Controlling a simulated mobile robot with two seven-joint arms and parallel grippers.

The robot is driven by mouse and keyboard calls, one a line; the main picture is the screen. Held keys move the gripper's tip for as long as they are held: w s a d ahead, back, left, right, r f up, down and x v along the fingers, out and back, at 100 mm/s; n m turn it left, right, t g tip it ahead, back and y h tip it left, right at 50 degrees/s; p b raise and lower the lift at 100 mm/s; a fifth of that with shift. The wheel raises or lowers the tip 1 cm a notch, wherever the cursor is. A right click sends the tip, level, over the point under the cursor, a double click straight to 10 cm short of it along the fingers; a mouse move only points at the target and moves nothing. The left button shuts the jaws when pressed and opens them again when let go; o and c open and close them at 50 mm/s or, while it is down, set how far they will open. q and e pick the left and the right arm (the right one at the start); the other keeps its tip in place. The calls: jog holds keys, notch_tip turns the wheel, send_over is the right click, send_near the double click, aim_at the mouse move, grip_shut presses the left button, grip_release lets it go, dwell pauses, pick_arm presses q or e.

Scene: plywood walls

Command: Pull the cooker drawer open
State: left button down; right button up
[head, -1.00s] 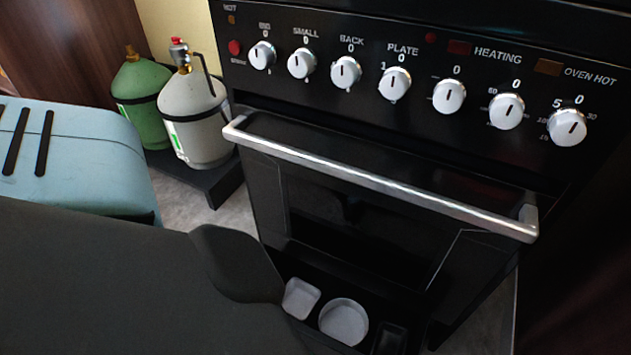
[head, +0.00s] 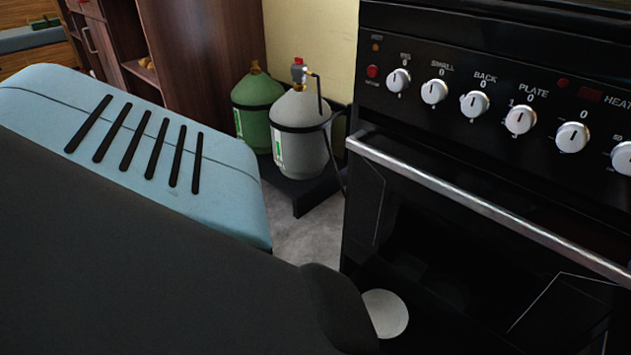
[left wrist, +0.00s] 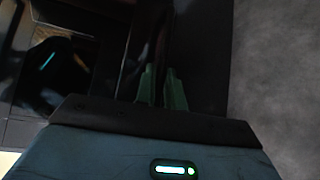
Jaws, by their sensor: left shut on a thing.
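The black cooker (head: 480,230) with its row of white knobs and silver oven handle (head: 490,212) fills the right of the head view. Its low drawer (head: 428,332) stands open under the oven door, with a pale round dish (head: 385,313) inside. My dark arm covers the drawer's left part and hides my left gripper in the head view. In the left wrist view my left gripper (left wrist: 162,88) has its two green fingers shut on a dark upright edge of the drawer, close to the black cooker front. My right gripper is in neither view.
A green gas bottle (head: 257,106) and a grey gas bottle (head: 300,135) stand on a low black base left of the cooker. A brown wooden cabinet (head: 205,60) stands behind them. Some grey floor (head: 318,235) shows between bottles and cooker.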

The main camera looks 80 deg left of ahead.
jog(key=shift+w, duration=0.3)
pick_arm(q)
jog(key=c, duration=1.5)
grip_release()
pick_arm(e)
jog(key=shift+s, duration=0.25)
